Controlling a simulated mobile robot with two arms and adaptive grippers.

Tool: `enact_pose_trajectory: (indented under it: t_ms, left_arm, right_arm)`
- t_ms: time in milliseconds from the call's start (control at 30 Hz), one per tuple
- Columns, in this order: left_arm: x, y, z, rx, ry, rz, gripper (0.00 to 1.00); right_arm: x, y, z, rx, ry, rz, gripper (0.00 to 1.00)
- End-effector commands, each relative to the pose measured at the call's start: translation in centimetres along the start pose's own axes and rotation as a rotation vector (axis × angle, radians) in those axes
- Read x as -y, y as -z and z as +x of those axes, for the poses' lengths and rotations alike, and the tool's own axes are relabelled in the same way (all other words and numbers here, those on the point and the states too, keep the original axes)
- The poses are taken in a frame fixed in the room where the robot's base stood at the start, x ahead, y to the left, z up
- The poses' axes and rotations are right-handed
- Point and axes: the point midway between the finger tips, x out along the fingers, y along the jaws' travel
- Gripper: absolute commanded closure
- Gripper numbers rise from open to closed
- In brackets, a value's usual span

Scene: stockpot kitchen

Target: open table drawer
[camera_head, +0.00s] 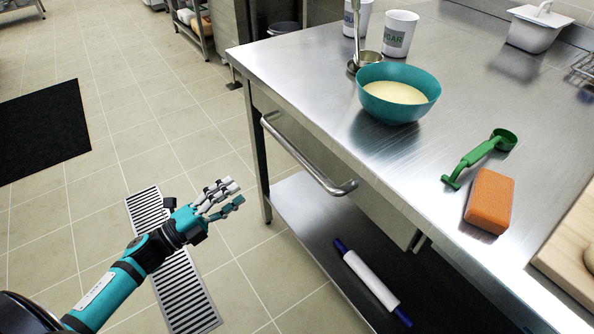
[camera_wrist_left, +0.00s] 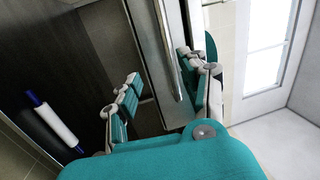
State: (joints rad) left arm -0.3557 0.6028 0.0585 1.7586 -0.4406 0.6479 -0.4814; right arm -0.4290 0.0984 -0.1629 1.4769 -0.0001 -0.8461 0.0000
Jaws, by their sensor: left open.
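The table drawer (camera_head: 345,205) sits under the steel tabletop, and its front looks shut. Its long metal bar handle (camera_head: 300,160) runs along the drawer front. My left gripper (camera_head: 232,194) is open and empty, to the left of the handle and apart from it in the head view. In the left wrist view the handle (camera_wrist_left: 169,52) shows between the spread fingers of my left gripper (camera_wrist_left: 160,100), farther off than the fingertips. My right gripper is in neither view.
A teal bowl (camera_head: 384,110), a green scoop (camera_head: 480,158) and an orange sponge (camera_head: 489,200) stand on the tabletop (camera_head: 300,72). A rolling pin (camera_head: 371,281) lies on the lower shelf. A floor grate (camera_head: 187,290) lies under my left arm. The tiled floor left of the table is open.

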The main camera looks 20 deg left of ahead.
Motion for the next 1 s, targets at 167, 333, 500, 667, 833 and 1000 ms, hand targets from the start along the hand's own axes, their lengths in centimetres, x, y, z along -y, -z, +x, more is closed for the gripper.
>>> enact_pose_trajectory:
  t_ms: [167, 333, 500, 667, 833, 1000]
  left_arm:
    - [1.1, 1.1, 0.9, -0.054, 0.026, 0.052, 0.56]
    - [1.3, 1.2, 3.4, -0.053, 0.028, 0.052, 0.56]
    - [1.4, 1.3, 7.1, -0.052, 0.028, 0.050, 0.56]
    - [1.5, 1.5, 10.7, -0.050, 0.027, 0.048, 0.56]
    - [1.5, 1.6, 14.1, -0.050, 0.026, 0.048, 0.56]
    - [1.4, 1.7, 16.5, -0.048, 0.024, 0.046, 0.56]
  right_arm:
    - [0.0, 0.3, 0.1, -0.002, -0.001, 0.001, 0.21]
    - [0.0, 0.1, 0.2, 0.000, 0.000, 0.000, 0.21]
    - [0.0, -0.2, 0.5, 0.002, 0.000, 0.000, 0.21]
    - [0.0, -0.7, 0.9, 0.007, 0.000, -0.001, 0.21]
    - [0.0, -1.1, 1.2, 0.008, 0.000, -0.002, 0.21]
    - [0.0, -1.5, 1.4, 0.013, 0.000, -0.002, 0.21]
